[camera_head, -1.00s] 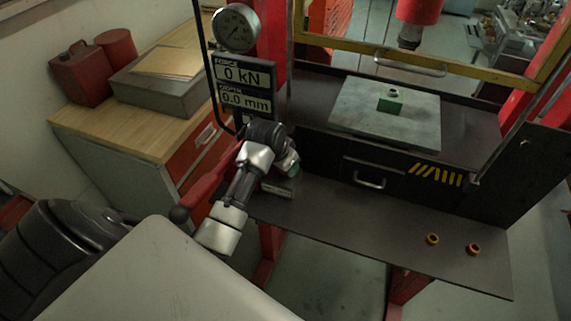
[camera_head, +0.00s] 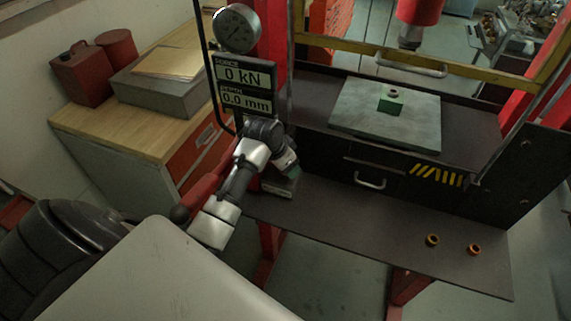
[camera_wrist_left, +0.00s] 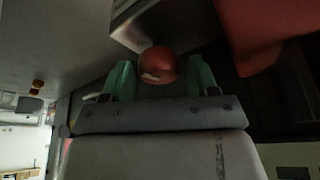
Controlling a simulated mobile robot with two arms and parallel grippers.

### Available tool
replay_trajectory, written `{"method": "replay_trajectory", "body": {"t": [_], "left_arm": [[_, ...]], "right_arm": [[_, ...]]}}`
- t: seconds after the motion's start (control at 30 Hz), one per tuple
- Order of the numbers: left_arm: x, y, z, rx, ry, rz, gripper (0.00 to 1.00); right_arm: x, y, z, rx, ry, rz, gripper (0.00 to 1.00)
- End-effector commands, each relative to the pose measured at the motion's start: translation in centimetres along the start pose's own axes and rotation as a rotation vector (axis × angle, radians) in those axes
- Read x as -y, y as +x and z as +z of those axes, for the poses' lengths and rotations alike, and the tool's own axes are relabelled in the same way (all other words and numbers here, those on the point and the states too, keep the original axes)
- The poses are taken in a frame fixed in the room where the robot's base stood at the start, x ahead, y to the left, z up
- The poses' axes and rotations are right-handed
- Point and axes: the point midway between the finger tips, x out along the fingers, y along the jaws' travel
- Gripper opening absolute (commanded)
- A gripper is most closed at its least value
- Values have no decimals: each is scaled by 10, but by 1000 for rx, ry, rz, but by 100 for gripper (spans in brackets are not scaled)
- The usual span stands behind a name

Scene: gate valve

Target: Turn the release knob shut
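The release knob (camera_wrist_left: 158,65) is a round, shiny red ball in the left wrist view. It sits between the two green fingertips of my left gripper (camera_wrist_left: 160,80), with a visible gap on each side. The gripper is open around the knob and not shut on it. In the head view my left gripper (camera_head: 291,170) is at the left front of the press, below the force and depth display (camera_head: 246,86). The knob is hidden there behind the gripper and wrist. My right gripper is in neither view.
The press table (camera_head: 380,215) extends to the right, with two small orange rings (camera_head: 432,240) near its front edge. A green block (camera_head: 390,104) sits on the grey plate (camera_head: 365,125). A pressure gauge (camera_head: 236,28) stands above the display. A wooden-topped cabinet (camera_head: 130,135) is at left.

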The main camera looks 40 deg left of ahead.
Motion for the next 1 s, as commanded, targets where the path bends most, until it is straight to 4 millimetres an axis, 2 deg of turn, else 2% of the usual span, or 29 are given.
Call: {"method": "replay_trajectory", "body": {"t": [0.07, 0.4, 0.47, 0.63, 1.0], "left_arm": [[0, 0, 0, 2, -1, 1, 70], [0, -2, -1, 2, 0, 1, 70], [0, -7, -3, 0, 0, 0, 70], [1, -35, -16, -4, 3, -5, 70], [-76, -68, -56, -3, 4, 2, 70]], "right_arm": [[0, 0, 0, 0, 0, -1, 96], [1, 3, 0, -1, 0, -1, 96], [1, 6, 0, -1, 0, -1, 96], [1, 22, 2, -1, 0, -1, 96], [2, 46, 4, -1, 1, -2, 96]]}}
